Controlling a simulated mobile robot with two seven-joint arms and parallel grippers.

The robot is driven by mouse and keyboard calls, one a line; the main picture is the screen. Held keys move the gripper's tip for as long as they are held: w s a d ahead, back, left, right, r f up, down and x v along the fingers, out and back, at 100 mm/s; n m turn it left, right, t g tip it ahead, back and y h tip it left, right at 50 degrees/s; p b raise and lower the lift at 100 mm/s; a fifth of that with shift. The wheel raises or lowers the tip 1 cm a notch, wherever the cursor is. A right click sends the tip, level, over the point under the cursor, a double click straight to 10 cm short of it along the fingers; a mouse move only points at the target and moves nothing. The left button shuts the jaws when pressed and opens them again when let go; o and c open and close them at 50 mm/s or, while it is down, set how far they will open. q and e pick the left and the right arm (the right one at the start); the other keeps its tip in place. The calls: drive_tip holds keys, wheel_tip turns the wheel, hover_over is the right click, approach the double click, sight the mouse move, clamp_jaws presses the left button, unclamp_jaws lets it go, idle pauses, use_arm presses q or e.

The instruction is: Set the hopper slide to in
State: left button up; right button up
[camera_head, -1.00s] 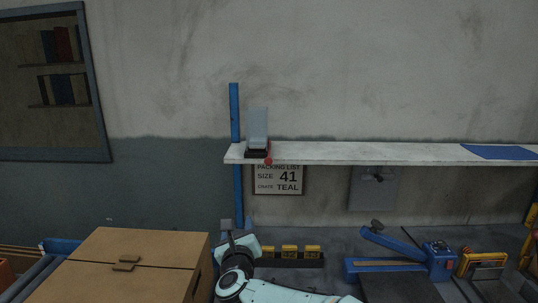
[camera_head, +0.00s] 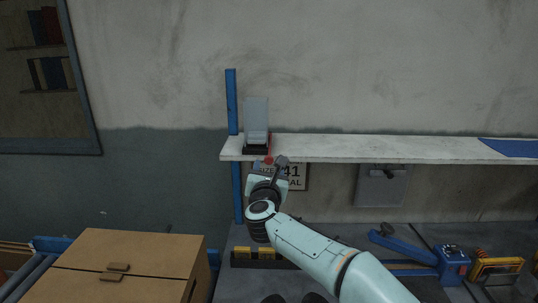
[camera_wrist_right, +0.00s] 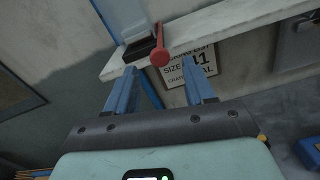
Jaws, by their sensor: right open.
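The hopper (camera_head: 256,120) is a pale grey upright piece on a dark base at the left end of the white shelf. Its slide has a red round knob (camera_head: 268,160) that sticks out past the shelf's front edge. My right gripper (camera_head: 269,165) is raised just below and in front of the knob. In the right wrist view the two blue fingers (camera_wrist_right: 160,95) are apart and empty. The red knob (camera_wrist_right: 160,57) is beyond the fingertips, between their lines, and looks untouched. The dark hopper base (camera_wrist_right: 140,47) is behind it. My left gripper is not in view.
The white shelf (camera_head: 400,149) runs right from a blue post (camera_head: 232,100). A packing list sign (camera_head: 298,175) hangs below, partly hidden by my gripper. A cardboard box (camera_head: 130,260) stands at lower left. Yellow blocks (camera_head: 266,253) and a blue lever device (camera_head: 452,262) are on the bench.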

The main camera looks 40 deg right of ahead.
sight(269, 161)
drive_tip(key=p+x, duration=0.1)
drive_tip(key=x, duration=0.3)
drive_tip(key=shift+w+d+r, duration=0.15)
drive_tip(key=shift+w+d, duration=0.05)
drive_tip(key=shift+w, duration=0.1)
drive_tip(key=shift+w+d+p, duration=0.4)
drive_tip(key=shift+w+d, duration=0.05)
drive_tip(key=shift+w, duration=0.05)
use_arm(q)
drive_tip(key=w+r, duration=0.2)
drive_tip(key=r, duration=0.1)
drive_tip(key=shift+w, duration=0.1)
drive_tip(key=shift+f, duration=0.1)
